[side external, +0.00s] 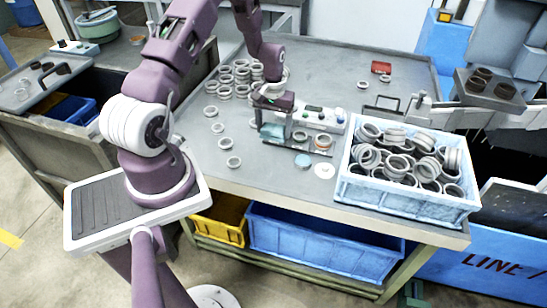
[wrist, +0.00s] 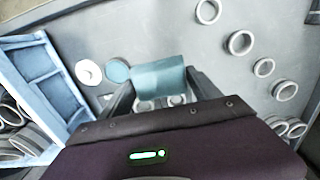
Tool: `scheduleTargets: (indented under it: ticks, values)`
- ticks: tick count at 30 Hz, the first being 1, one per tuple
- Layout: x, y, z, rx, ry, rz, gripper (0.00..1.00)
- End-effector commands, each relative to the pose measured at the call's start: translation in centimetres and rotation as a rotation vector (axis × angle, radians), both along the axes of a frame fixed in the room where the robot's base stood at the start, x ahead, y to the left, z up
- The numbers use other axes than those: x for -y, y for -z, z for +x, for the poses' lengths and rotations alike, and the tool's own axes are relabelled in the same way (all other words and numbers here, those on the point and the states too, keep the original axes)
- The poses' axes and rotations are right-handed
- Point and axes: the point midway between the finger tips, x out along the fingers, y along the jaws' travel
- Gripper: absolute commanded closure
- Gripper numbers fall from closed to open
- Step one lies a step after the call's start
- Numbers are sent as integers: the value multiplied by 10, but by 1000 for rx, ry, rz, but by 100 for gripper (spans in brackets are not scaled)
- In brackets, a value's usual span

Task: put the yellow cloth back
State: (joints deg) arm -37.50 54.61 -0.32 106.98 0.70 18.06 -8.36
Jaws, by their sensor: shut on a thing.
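No yellow cloth shows in either view. My gripper (side external: 274,122) is low over the table, at the left end of a dark fixture with rings. It is shut on a teal cloth-like piece (side external: 270,133). In the wrist view the teal piece (wrist: 159,78) is held between the dark fingers and looks like a curved, folded sheet. The side view does not make clear whether it touches the table.
A light blue crate (side external: 405,203) full of metal rings stands right of my gripper. A blue disc (side external: 303,161) and a white disc (side external: 325,171) lie nearby. A control box (side external: 318,117) is behind.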

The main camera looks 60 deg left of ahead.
Motion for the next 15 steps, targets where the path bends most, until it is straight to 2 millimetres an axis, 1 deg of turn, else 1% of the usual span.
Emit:
scheduleTargets:
  ticks: [3, 6, 8, 12, 15]
  values:
    - [4, 26, -5, -6, 7, -5, 60]
    - [4, 47, -4, -5, 6, -4, 60]
    - [3, 56, -3, -4, 6, -3, 60]
    - [3, 85, -3, -4, 5, -3, 60]
    - [3, 96, -3, -3, 5, -1, 60]
